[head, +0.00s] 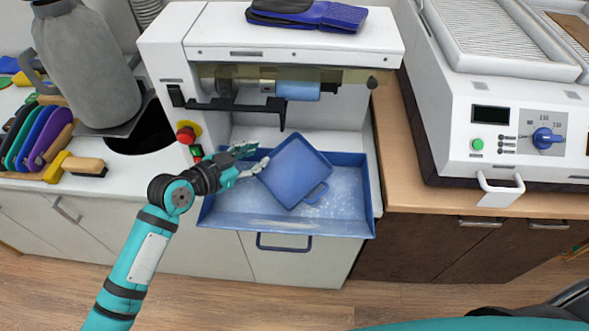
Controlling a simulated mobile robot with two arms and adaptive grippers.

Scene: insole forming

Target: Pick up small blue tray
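The small blue tray (295,170) is a shallow square with a small handle at its lower right. It sits turned at an angle inside the large blue tray (230,212) under the machine. My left gripper (262,155) is at the small tray's left edge, with its fingers spread apart. One fingertip overlaps or touches that edge; I cannot tell which. No firm hold on the tray shows. My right gripper is out of view.
The white machine (290,50) with a roller overhangs the trays from behind. A red stop button (186,134) is close to my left wrist. A grey vessel (85,65) and brushes (88,166) are at left. Wooden counter (400,150) lies to the right.

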